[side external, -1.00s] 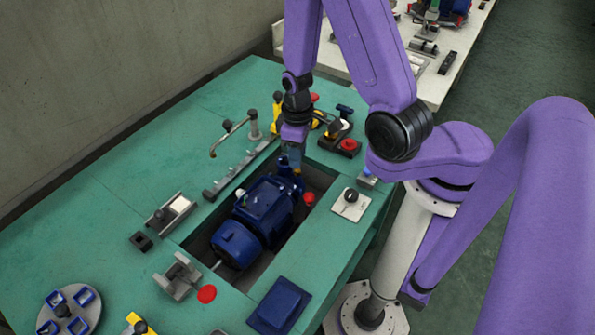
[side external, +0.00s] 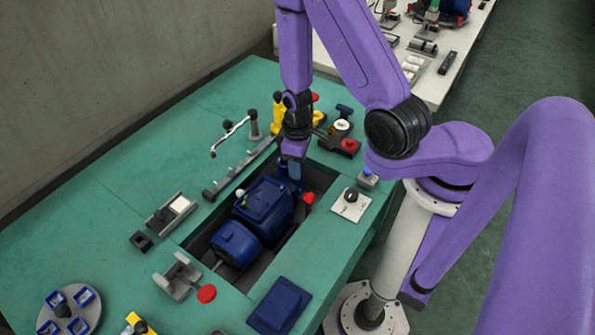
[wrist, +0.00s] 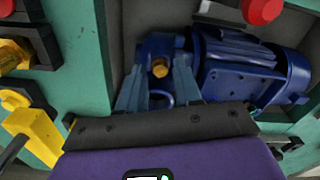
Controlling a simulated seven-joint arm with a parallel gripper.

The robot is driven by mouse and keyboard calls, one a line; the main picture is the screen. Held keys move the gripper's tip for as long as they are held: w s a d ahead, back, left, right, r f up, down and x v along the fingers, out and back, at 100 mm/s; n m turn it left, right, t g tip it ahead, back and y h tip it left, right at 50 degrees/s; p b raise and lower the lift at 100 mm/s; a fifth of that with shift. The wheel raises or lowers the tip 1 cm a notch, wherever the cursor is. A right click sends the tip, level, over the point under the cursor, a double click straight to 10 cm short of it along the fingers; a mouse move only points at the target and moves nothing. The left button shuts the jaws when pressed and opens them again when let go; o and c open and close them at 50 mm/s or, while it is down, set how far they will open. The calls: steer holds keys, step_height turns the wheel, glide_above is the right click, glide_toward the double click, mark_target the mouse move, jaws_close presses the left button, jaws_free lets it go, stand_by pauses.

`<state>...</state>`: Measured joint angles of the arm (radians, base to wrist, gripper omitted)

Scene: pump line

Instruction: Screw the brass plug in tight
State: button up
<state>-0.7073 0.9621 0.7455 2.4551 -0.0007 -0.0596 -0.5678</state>
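The brass plug (wrist: 160,68) shows in the wrist view as a small gold-coloured piece on the blue pump body (wrist: 235,60). My gripper (wrist: 158,72) has its two grey-blue fingers spread, one on each side of the plug, with a visible gap to it. In the side view my gripper (side external: 291,172) points down at the far end of the blue pump (side external: 262,205), which lies in a recess in the green bench. The plug is not distinguishable in the side view. How deep the plug is seated cannot be told.
A grey plate with a black knob (side external: 350,203) sits right of the recess. A red knob (side external: 309,198) stands close to the pump. Yellow and black fixtures (side external: 278,114) stand behind my gripper. The left bench surface is partly clear.

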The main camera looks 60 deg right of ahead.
jaws_close()
steer(key=m, duration=0.7)
stand_by(0.3)
jaws_free()
steer(key=shift+r, duration=0.1)
steer(key=shift+r, duration=2.15)
